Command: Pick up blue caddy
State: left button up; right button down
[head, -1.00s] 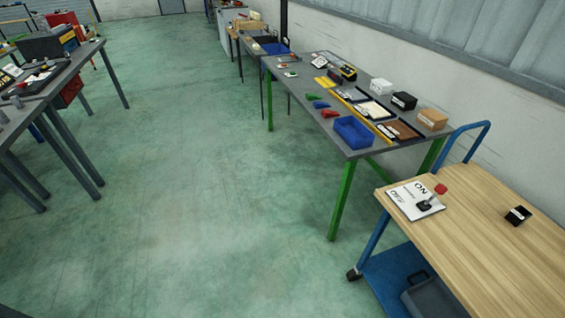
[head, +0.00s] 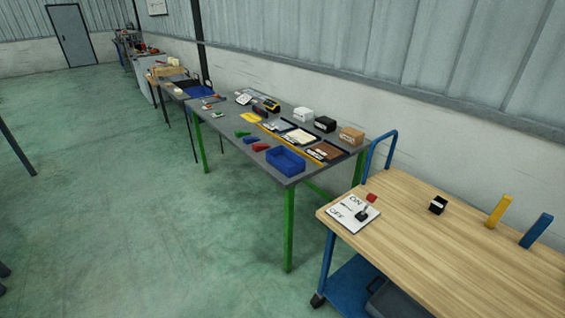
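The blue caddy (head: 286,161) is an open blue tray-like box. It sits near the front corner of a grey-topped table (head: 228,139) with green legs. Small red and green pieces lie to its left, and a yellow strip runs behind it. Neither of my grippers shows in the head view. The table stands some distance away across the floor.
A wooden-topped cart (head: 430,240) with a blue frame stands at the right, close to the table. It carries an ON/OFF board (head: 347,213), a small black box (head: 438,204), and yellow and blue upright blocks. Green floor (head: 130,220) is clear at left.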

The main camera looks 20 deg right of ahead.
aim_at(288, 164)
jog(key=z, duration=0.8)
